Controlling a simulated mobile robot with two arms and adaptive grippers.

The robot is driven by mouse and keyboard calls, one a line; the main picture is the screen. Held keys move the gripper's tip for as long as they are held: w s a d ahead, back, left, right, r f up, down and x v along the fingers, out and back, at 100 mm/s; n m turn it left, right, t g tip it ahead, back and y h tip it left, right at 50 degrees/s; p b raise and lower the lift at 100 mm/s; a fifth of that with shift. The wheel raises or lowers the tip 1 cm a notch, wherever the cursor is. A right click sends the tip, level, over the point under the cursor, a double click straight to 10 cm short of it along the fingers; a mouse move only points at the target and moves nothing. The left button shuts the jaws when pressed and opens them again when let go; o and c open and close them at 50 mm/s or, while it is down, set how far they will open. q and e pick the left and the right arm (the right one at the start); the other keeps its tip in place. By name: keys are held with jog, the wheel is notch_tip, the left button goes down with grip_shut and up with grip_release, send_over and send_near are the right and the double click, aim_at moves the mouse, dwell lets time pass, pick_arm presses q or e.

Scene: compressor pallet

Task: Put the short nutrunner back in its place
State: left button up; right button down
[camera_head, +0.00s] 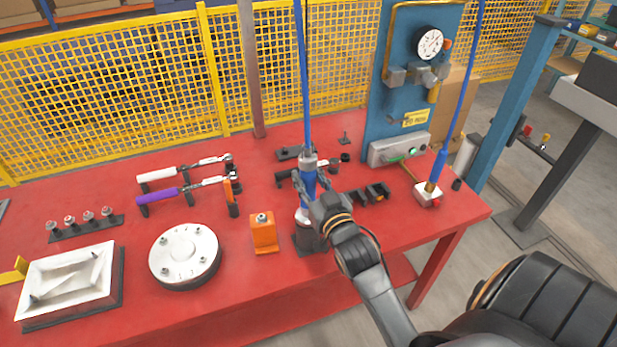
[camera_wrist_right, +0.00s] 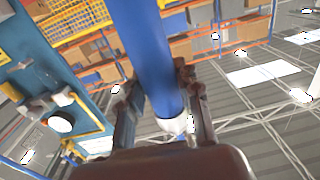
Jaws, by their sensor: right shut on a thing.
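The short nutrunner (camera_head: 307,187) is an upright blue cylinder with a grey top and a pale lower end; a blue hose runs up from it. My right gripper (camera_head: 312,180) is shut around its blue body. The blue body (camera_wrist_right: 148,55) also runs between the two fingers in the right wrist view. Its lower end is over a dark block-like stand (camera_head: 307,241) on the red table; I cannot tell whether it is seated in it or just above. My left gripper is not in view.
An orange block (camera_head: 264,233) stands just left of the dark stand. A round white flange (camera_head: 184,254) lies further left. Torque wrenches (camera_head: 185,190) rest behind. A blue panel with a gauge (camera_head: 429,43) stands at the back right, and another blue-hosed tool (camera_head: 436,172) at the right.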

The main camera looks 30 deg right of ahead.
jog(key=c, duration=0.8)
grip_release()
jog(key=shift+c, duration=0.2)
jog(key=shift+s+f, duration=0.1)
jog(key=shift+f, duration=0.15)
jog(key=s+a, duration=0.2)
jog(key=s, duration=0.9)
jog(key=shift+s+a+r, duration=0.2)
jog(key=shift+s+r, duration=0.05)
jog(key=shift+s, duration=0.15)
